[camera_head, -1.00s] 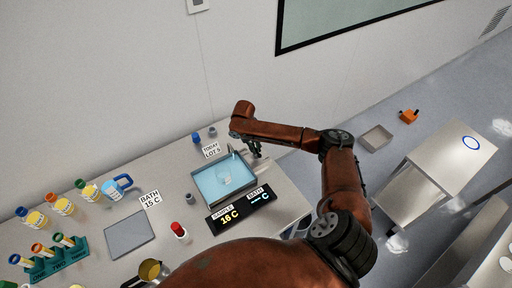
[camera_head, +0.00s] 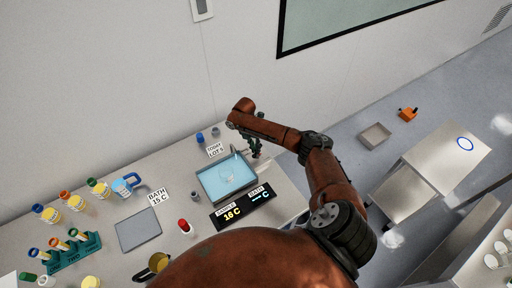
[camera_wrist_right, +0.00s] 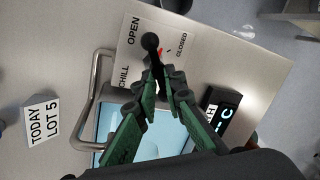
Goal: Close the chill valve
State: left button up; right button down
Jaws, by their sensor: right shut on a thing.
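The chill valve's plate (camera_wrist_right: 133,65) carries the words OPEN, CHILL and CLOSED in the right wrist view, beside the bath. A black lever with a round end (camera_wrist_right: 150,42) stands over this plate, near a small red mark. My right gripper (camera_wrist_right: 165,80) has its green fingers brought together on the lever; the exact contact is partly hidden by the fingertips. In the head view the right gripper (camera_head: 254,150) is small and dark at the bath's back right corner. My left gripper is not in view.
The blue bath (camera_head: 212,194) has a curved metal spout. A display (camera_head: 243,207) reads SAMPLE 16 C, with a dash for BATH. Cards read TODAY LOT 5 (camera_head: 215,149) and BATH 15 C (camera_head: 158,196). Bottles and a tube rack (camera_head: 75,252) stand at left.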

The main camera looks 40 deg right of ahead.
jog(key=m, duration=0.2)
jog(key=m+p, duration=0.1)
jog(key=m, duration=0.1)
jog(key=shift+w+d+r+y, duration=0.1)
jog(key=shift+w+y, duration=0.1)
jog(key=shift+y, duration=0.2)
jog(key=shift+m+p, duration=0.3)
jog(key=shift+m, duration=0.8)
jog(key=shift+d, duration=0.1)
jog(key=c, duration=2)
grip_release()
jog(key=r, duration=0.4)
jog(key=w+r, duration=0.1)
jog(key=r, duration=0.2)
jog(key=w+r, duration=0.1)
jog(key=r, duration=0.3)
jog(key=shift+w+d+r, duration=0.1)
jog(key=shift+w+r, duration=0.1)
jog(key=shift+r, duration=0.1)
